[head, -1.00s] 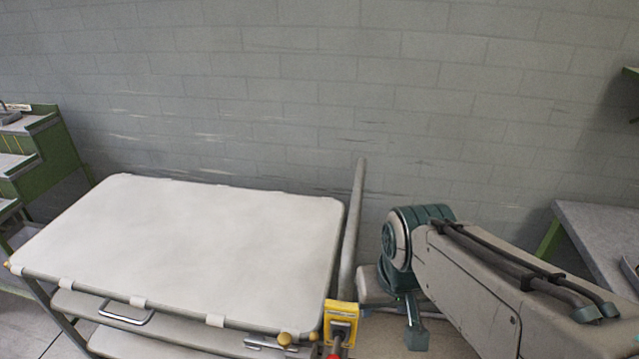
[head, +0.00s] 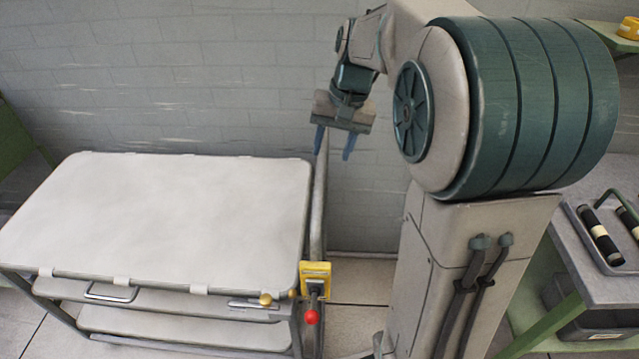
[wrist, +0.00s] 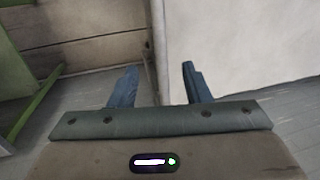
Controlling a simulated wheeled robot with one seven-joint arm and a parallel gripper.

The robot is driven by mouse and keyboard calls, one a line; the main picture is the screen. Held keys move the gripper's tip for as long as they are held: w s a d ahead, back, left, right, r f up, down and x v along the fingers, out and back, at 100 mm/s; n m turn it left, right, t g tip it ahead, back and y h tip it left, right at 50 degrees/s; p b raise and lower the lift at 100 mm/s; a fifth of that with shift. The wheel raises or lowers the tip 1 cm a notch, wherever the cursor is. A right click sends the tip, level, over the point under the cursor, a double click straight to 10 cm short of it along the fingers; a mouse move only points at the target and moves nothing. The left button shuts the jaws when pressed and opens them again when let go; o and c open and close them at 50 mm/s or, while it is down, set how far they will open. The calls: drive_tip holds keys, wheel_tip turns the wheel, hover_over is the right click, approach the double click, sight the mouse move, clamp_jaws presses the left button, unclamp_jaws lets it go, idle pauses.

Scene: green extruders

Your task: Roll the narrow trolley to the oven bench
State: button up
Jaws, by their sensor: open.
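A trolley with a pale flat top (head: 160,210) and lower shelves stands at the left in the head view. A grey bar (head: 317,215) runs along its right end. A yellow box (head: 315,277) with a red knob (head: 311,317) sits at its near right corner. My gripper (head: 333,147) is open and empty, fingers pointing down, near the far end of the bar. In the wrist view, my gripper (wrist: 158,68) has a pale panel (wrist: 240,45), seemingly the trolley top, to its right. A thin grey bar shows between the fingers; its depth below them is unclear.
A grey-topped green bench (head: 600,270) with a tray of dark rollers (head: 597,232) stands at the right. A green shelf (head: 600,35) is above it. A block wall (head: 200,90) closes off the back. Tiled floor (head: 355,285) shows between trolley and bench.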

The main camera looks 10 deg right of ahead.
sight(320, 193)
drive_tip(key=f, duration=0.4)
drive_tip(key=a+f, duration=0.1)
drive_tip(key=f, duration=0.3)
drive_tip(key=a+f, duration=0.1)
drive_tip(key=f, duration=0.3)
drive_tip(key=shift+w+a+f+p, duration=0.2)
drive_tip(key=shift+w+f+p, duration=0.05)
drive_tip(key=shift+w+p, duration=0.1)
clamp_jaws()
